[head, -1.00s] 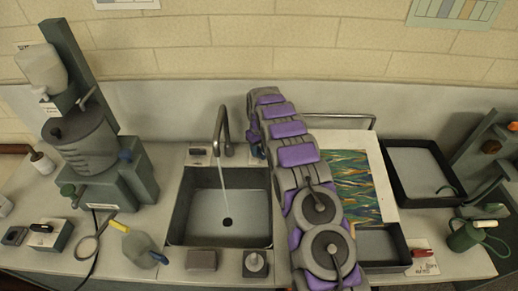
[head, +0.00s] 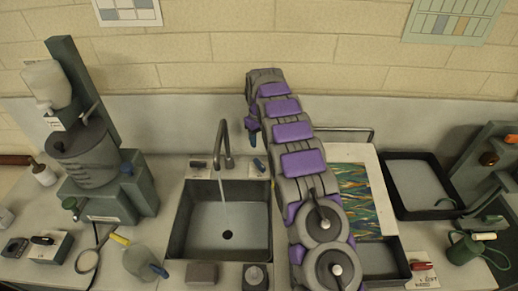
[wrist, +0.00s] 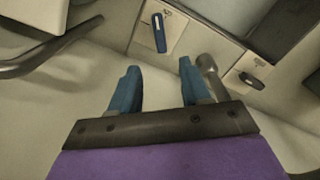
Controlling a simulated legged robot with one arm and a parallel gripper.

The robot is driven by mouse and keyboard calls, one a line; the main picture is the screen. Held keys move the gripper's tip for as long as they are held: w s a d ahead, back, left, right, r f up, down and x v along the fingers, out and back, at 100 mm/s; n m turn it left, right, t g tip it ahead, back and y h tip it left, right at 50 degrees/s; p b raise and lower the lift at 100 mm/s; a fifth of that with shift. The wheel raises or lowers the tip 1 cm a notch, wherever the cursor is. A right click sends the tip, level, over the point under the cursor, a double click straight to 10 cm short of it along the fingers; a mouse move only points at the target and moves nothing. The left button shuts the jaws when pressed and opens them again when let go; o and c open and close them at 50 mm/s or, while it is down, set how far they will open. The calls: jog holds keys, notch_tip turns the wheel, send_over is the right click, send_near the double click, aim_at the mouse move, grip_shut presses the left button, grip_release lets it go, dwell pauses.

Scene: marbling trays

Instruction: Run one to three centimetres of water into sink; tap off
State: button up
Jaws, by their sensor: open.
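The grey sink (head: 180,222) is set in the counter. A thin stream of water (head: 224,190) runs from the curved tap (head: 221,140) into the basin. The dark drain shows on its floor; I cannot tell the water depth. A blue lever (head: 259,165) sits on a plate right of the tap, a black lever (head: 198,165) on a plate left of it. My gripper (head: 252,128) is above and behind the blue lever, apart from it. In the wrist view my gripper (wrist: 157,78) is open and empty, with the blue lever (wrist: 159,33) and black lever (wrist: 252,80) beyond its fingers.
A marbled sheet (head: 360,195) and a dark tray (head: 400,212) lie to the right, by a metal rail (head: 345,130). A green dispenser stand (head: 105,190) is on the left. A sponge-like block (head: 202,274) lies in front of the sink.

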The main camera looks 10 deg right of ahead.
jog(key=shift+r, duration=2.15)
dwell(5.8)
